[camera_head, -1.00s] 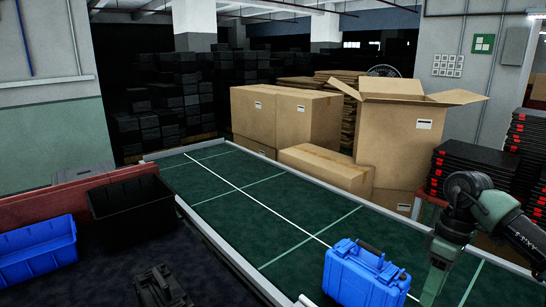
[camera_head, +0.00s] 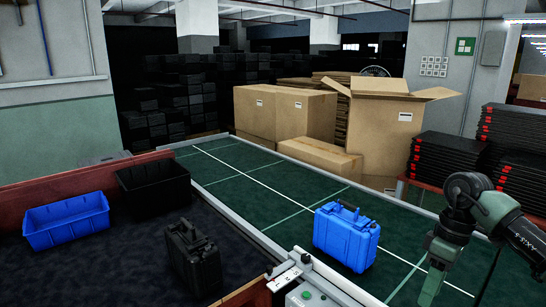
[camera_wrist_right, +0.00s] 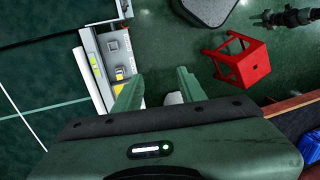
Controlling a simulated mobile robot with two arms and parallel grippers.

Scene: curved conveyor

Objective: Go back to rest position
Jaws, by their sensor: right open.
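My right gripper (camera_head: 432,288) hangs at the lower right of the head view, over the green conveyor (camera_head: 290,190). In the right wrist view its two fingers (camera_wrist_right: 158,92) are apart with nothing held between them. A blue case (camera_head: 345,237) stands on the conveyor, left of the right gripper and clear of it. A black case (camera_head: 193,257) stands upright on the dark surface left of the conveyor. My left gripper does not show in the head view.
A blue bin (camera_head: 66,222) and a black bin (camera_head: 153,187) lie at the left. Cardboard boxes (camera_head: 385,130) and black stacked trays (camera_head: 450,160) stand beyond the conveyor. A control box (camera_head: 310,296) sits at the near edge. The wrist view shows a red stool (camera_wrist_right: 238,62).

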